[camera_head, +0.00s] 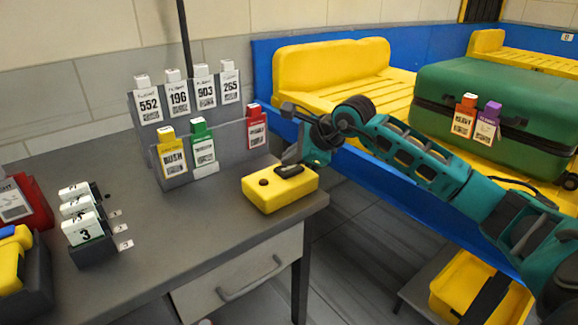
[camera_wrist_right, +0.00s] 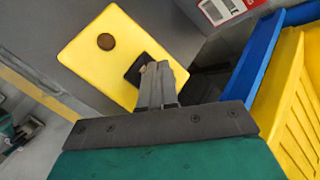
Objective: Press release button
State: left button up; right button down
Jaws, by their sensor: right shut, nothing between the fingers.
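A yellow box (camera_head: 279,190) with a dark round button (camera_head: 263,183) and a black square part (camera_head: 291,170) sits at the right front corner of the grey desk. In the right wrist view the yellow box (camera_wrist_right: 90,62) shows its round brown button (camera_wrist_right: 105,41) at upper left. My right gripper (camera_head: 291,163) is shut and empty at the box's black part. In the right wrist view its fingertips (camera_wrist_right: 158,68) overlap the black part (camera_wrist_right: 137,70); I cannot tell whether they touch. My left gripper is not in view.
A grey rack (camera_head: 222,150) with flight and tag cards stands behind the box. A holder with numbered white tags (camera_head: 90,250) is on the left. A green suitcase (camera_head: 490,115) lies on the yellow conveyor (camera_head: 340,70) with blue sides. A yellow tray (camera_head: 465,290) is low at right.

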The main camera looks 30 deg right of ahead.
jog(key=shift+r, duration=0.5)
